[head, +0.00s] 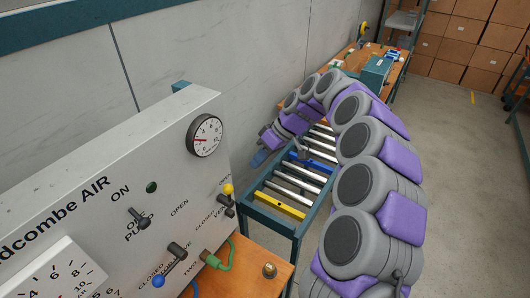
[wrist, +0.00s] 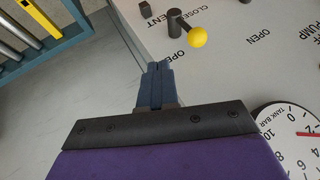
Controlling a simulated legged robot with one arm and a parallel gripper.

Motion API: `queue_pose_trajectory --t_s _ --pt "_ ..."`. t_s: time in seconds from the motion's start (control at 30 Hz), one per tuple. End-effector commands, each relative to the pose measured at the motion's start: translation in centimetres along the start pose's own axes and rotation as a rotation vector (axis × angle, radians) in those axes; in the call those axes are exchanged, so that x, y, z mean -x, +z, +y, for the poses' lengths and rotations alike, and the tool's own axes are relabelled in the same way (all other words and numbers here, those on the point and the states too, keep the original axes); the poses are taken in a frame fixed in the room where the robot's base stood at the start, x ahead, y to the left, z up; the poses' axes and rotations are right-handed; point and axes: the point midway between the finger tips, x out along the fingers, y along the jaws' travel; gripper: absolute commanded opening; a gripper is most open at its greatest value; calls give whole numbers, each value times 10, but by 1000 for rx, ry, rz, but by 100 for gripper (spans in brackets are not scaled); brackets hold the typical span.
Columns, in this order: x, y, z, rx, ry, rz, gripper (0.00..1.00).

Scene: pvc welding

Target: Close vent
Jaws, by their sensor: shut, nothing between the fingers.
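The vent lever shows in the head view as a yellow ball knob (head: 228,189) on a dark hub at the right end of the grey control panel (head: 110,190). The knob is close to the upper "OPEN" label. In the wrist view the yellow knob (wrist: 198,37) is at top centre, with the hub up and left of it and upside-down "VENT" lettering nearby. My gripper (head: 258,158) is beyond the panel's right edge in the head view. Its blue fingers (wrist: 158,68) are shut and empty in the wrist view, apart from the knob.
A round gauge (head: 205,135) is on the panel above the vent; a blue-knobbed lever (head: 158,281) and a green hose (head: 222,259) are lower down. A roller conveyor (head: 290,185) stands right of the panel. A wooden workbench (head: 345,58) is behind. Floor at right is open.

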Motion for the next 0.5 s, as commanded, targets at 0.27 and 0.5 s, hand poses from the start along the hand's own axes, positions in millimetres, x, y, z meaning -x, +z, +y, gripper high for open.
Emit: queue_pose_trajectory --t_s 0.27,0.5 --pt "-48 0 -7 2 -2 0 0" --pt "-59 2 -26 2 -1 1 0"
